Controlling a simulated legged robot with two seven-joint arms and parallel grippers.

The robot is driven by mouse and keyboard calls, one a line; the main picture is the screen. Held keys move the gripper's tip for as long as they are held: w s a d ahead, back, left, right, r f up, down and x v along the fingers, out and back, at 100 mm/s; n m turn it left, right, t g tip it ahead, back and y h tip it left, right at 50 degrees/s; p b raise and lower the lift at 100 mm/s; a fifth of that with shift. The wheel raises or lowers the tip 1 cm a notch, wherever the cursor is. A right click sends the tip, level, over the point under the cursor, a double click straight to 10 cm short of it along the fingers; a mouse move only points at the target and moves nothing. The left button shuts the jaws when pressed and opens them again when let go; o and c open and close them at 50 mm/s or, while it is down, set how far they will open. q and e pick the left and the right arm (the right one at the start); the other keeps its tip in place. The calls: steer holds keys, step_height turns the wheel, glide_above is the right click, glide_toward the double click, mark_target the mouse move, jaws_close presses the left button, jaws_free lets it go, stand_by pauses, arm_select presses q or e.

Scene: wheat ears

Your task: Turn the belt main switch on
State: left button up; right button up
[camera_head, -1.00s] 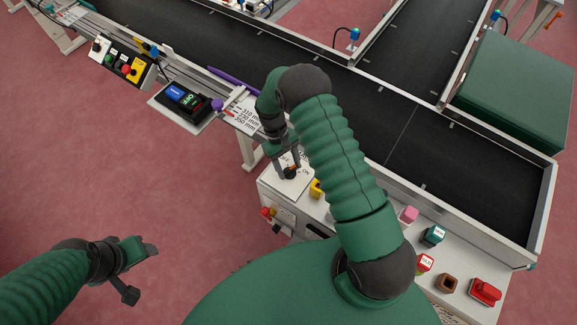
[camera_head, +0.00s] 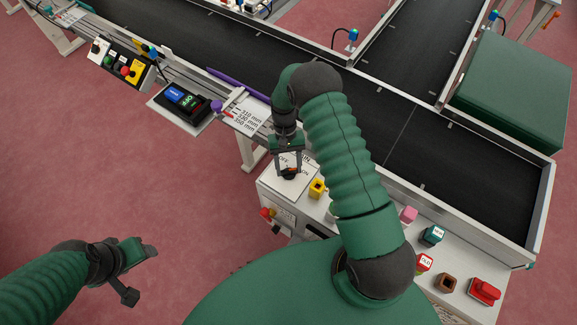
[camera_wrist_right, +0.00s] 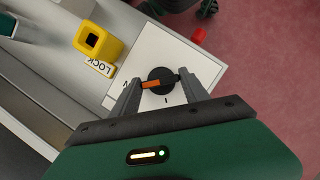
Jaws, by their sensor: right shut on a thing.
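The belt main switch is a black round knob (camera_wrist_right: 158,81) with an orange pointer, on a white plate (camera_wrist_right: 178,52) marked OFF and ON. In the right wrist view the pointer lies to the left, toward lettering partly hidden by a finger. My right gripper (camera_wrist_right: 155,92) has its two fingers on either side of the knob, shut on it. In the head view the right gripper (camera_head: 289,168) is over the white plate (camera_head: 283,186), hiding part of the knob. My left gripper (camera_head: 138,272) is at lower left over the floor, away from the switch; its jaw gap is unclear.
A yellow lock block (camera_head: 317,188) stands beside the plate. Pink, teal, red and brown blocks sit further right along the ledge. The black conveyor belt (camera_head: 420,150) runs behind. A small display (camera_head: 183,100) and a button box (camera_head: 122,64) are at left.

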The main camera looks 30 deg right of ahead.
steer(key=shift+w+d+r, duration=0.1)
steer(key=shift+w, duration=0.2)
steer(key=o, duration=1.1)
steer(key=shift+o, duration=1.4)
steer(key=shift+s, duration=0.1)
steer(key=v, duration=1.6)
steer(key=shift+r, duration=0.3)
